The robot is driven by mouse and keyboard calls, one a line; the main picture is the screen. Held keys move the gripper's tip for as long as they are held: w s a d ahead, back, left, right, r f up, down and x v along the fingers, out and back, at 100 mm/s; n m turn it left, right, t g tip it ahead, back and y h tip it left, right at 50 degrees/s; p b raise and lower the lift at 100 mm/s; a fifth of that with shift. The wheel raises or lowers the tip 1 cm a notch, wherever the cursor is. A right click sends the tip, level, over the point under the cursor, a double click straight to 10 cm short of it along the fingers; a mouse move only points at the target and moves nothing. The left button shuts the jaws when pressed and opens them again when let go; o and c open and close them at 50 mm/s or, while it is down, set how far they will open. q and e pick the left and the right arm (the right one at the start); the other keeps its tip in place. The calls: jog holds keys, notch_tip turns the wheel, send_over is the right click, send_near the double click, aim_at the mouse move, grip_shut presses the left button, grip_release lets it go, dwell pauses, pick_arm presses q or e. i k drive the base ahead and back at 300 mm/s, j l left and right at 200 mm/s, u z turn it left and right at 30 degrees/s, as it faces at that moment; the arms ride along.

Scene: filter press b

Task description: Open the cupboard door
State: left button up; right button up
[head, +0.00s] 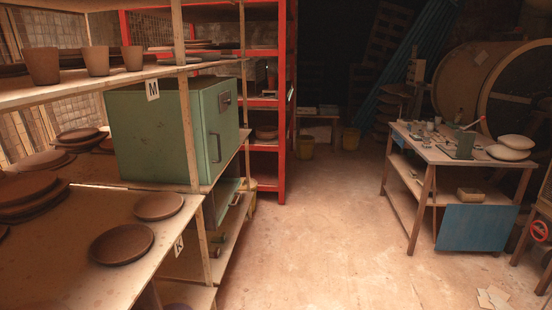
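A green metal cupboard (160,132) stands on the middle shelf of the wooden rack at the left in the head view. Its door (221,128) is on the side facing right, toward the aisle, and looks shut. A dark vertical handle (216,147) sits on the door, with a small dark plate (225,99) near the top. A rack post stands in front of part of the cupboard. Neither of my grippers is in view.
The wooden shelf (95,240) at the near left holds brown clay plates (122,244). Clay cups (96,61) stand above. A red rack (283,100) is behind. A workbench (440,155) stands at the right. The floor (320,220) between is clear.

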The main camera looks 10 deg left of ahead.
aim_at(221, 132)
jog(key=i+j+u, duration=0.25)
jog(key=i, duration=0.25)
jog(key=i+u, duration=0.25)
jog(key=i, duration=0.2)
